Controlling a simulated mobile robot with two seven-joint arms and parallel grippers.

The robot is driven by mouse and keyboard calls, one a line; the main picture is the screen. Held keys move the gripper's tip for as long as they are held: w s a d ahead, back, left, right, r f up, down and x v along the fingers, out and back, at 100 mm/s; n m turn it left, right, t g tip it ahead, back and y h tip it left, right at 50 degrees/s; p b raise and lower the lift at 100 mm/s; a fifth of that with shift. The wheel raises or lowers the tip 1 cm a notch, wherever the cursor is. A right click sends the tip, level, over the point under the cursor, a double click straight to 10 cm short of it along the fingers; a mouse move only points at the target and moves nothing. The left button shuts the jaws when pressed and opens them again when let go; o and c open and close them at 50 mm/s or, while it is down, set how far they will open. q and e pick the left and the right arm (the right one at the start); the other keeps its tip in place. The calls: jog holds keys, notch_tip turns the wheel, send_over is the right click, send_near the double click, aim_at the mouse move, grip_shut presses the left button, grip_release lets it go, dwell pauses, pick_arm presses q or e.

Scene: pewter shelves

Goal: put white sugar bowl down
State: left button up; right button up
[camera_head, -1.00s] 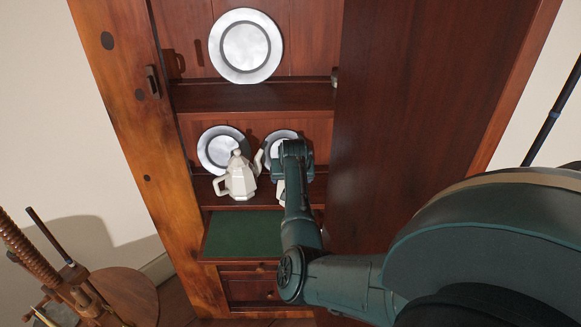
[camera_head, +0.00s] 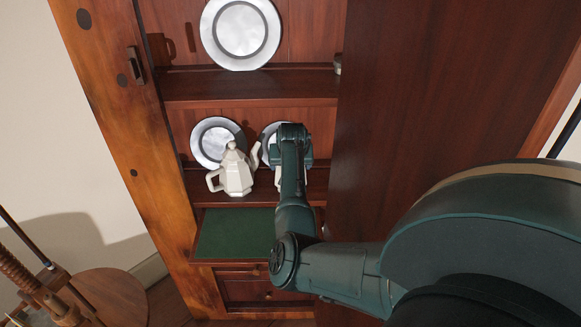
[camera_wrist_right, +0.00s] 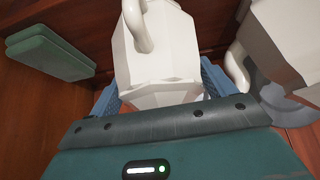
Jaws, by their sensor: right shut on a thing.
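The white sugar bowl (camera_wrist_right: 160,55) is a faceted, glossy white vessel with a curved handle, between the blue fingers of my right gripper (camera_wrist_right: 160,88) in the right wrist view. The gripper is shut on it. In the head view my right gripper (camera_head: 292,150) is at the lower shelf, right of a white faceted teapot (camera_head: 236,175), and hides nearly all of the bowl. I cannot tell whether the bowl's base touches the shelf (camera_head: 258,190). My left gripper is not in view.
Pewter plates lean at the back: one (camera_head: 216,142) behind the teapot, one partly hidden by my gripper, one (camera_head: 240,35) above. Another white vessel (camera_wrist_right: 285,45) is close at right in the wrist view. A green block (camera_wrist_right: 50,52) is at left. The cabinet door (camera_head: 430,110) stands right.

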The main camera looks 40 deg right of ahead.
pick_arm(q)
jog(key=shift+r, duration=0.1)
pick_arm(e)
jog(key=o, duration=1.1)
jog(key=shift+f, duration=0.15)
jog(key=shift+r, duration=0.25)
pick_arm(q)
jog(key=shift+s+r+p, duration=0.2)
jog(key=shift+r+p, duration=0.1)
jog(key=shift+p, duration=0.65)
pick_arm(e)
jog(key=v, duration=1.2)
jog(key=shift+f, duration=0.1)
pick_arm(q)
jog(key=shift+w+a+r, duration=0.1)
